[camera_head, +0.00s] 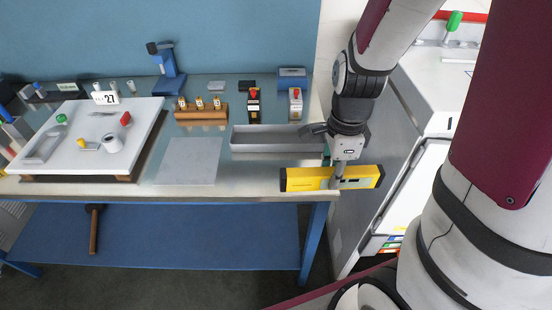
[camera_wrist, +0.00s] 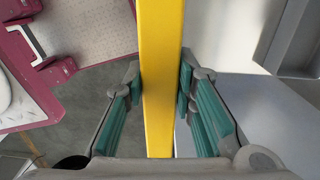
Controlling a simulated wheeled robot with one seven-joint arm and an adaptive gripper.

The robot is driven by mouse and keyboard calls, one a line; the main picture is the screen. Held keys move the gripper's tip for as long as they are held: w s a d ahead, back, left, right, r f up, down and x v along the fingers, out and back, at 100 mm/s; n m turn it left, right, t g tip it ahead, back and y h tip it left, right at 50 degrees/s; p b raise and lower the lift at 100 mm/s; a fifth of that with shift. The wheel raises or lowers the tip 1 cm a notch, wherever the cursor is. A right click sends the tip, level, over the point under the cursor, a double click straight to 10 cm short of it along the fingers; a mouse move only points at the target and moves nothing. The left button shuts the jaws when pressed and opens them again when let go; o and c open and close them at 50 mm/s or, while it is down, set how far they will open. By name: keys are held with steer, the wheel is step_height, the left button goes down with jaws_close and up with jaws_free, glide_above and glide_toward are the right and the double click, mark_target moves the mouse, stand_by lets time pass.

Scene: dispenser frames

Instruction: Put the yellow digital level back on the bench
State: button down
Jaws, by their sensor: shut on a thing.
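The yellow digital level (camera_head: 305,179) is a long yellow bar with a dark display panel. My gripper (camera_head: 338,176) is shut on it near its middle. In the head view the level appears in front of the bench's front right corner, partly over the bench edge in the picture. In the wrist view the level (camera_wrist: 161,80) runs upright between my two teal-padded fingers (camera_wrist: 162,85), which press on both sides. The bench (camera_head: 240,182) has a pale top and blue legs. I cannot tell the level's exact height over it.
A grey open tray (camera_head: 270,152) lies on the bench just behind the level. A flat grey plate (camera_head: 188,162) lies to its left, with a white board (camera_head: 60,160) further left. A grey-white cabinet (camera_head: 375,190) stands right of the bench. A narrow front strip of bench is bare.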

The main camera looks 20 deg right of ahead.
steer(key=w+a+f, duration=0.1)
steer(key=w+a, duration=0.1)
steer(key=w, duration=0.2)
steer(key=w+a+f, duration=0.1)
steer(key=w+a, duration=0.1)
steer(key=w, duration=0.2)
steer(key=w+a+f+b, duration=0.1)
steer(key=w+a, duration=0.1)
steer(key=w, duration=0.2)
steer(key=shift+w+a+f, duration=0.15)
steer(key=shift+f, duration=2)
steer(key=shift+f, duration=0.1)
steer(key=c, duration=1.3)
jaws_free()
